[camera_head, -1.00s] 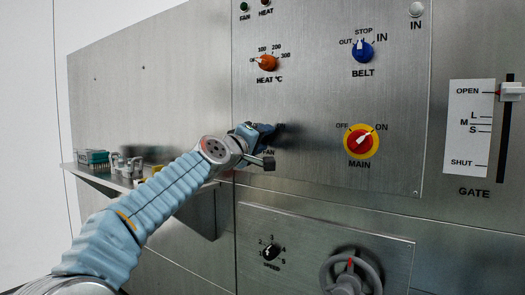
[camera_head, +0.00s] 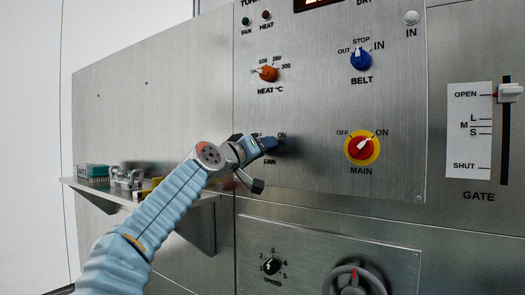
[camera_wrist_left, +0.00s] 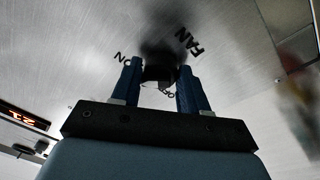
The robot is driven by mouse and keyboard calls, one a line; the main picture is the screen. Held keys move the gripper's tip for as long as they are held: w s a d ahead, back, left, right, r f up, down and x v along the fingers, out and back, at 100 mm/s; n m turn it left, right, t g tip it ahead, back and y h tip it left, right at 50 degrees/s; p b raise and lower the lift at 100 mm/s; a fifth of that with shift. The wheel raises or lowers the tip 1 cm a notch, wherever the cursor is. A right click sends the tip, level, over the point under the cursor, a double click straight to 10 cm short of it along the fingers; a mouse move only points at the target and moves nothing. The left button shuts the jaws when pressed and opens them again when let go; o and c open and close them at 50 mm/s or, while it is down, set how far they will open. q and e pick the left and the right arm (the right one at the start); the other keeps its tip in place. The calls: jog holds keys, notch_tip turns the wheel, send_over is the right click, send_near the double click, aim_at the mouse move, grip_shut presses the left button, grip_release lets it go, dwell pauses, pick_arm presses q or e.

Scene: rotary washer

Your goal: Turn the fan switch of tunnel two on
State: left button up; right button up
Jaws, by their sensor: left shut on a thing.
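My left gripper (camera_head: 268,143) is at the fan switch on the steel control panel, just above the FAN label and below the OFF and ON labels. In the head view the gripper covers most of the switch. In the left wrist view my two blue fingers (camera_wrist_left: 160,86) are shut on the dark fan switch knob (camera_wrist_left: 160,73), with FAN and ON lettering around it. Where the knob's pointer stands is hard to tell. The green fan lamp (camera_head: 246,21) looks dark. My right gripper is not in view.
The red and yellow main switch (camera_head: 362,147) is to the right, pointing toward ON. The orange heat knob (camera_head: 268,73) and blue belt knob (camera_head: 361,60) are above. A speed knob (camera_head: 271,267) is below. A small shelf (camera_head: 80,183) with objects juts out at left.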

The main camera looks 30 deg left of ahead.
pick_arm(q)
jog(key=shift+w+a+f, duration=0.1)
jog(key=shift+f, duration=0.05)
jog(key=o, duration=1)
jog(key=s+b, duration=0.1)
jog(key=s, duration=0.3)
jog(key=s+f+b, duration=0.1)
jog(key=s+b, duration=0.1)
jog(key=s, duration=0.3)
jog(key=s+a+b, duration=0.1)
jog(key=s+b, duration=0.1)
jog(key=s, duration=0.2)
jog(key=shift+s+f, duration=0.35)
